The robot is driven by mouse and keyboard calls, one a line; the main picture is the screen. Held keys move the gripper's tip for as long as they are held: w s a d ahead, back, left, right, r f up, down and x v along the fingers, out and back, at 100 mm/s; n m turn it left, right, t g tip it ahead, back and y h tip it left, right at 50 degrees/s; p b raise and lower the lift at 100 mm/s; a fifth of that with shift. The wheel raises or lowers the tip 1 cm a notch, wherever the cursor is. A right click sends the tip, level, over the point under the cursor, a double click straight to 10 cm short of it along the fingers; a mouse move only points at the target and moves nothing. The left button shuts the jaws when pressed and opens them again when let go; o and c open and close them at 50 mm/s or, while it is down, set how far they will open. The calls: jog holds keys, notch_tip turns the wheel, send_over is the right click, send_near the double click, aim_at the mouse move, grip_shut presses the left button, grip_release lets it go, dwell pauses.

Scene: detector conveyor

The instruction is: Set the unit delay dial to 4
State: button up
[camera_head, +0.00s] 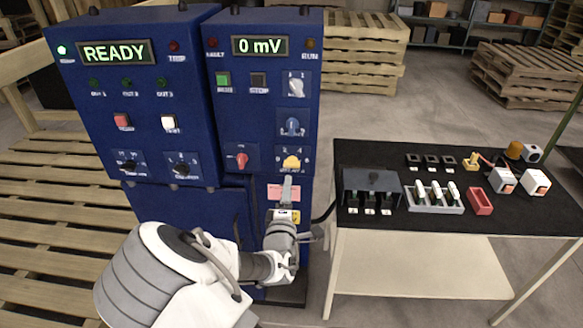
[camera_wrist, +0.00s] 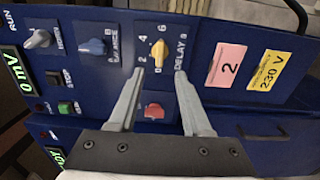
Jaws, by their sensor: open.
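The yellow delay dial (camera_head: 291,162) is on the lower right of the blue cabinet front with the 0 mV display. In the wrist view the yellow dial (camera_wrist: 159,52) has "DELAY" lettering beside it, and the marks 4 and 6 are readable around it. I cannot tell which mark its pointer faces. My gripper (camera_head: 288,184) is just below the dial in the head view. In the wrist view my gripper (camera_wrist: 159,74) is open, its two fingertips apart with the dial just beyond the gap. Nothing is held.
A red knob (camera_head: 241,160) and a blue knob (camera_head: 292,125) are close to the dial. A pink label (camera_wrist: 229,64) and a yellow 230 V label (camera_wrist: 268,71) are beside it. A black-topped table (camera_head: 450,225) with small parts stands to the right.

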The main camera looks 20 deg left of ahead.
aim_at(291, 167)
jog(key=x, duration=0.9)
jog(key=shift+w+a+p, duration=0.1)
jog(key=shift+w+p, duration=0.15)
jog(key=shift+p, duration=0.05)
grip_shut()
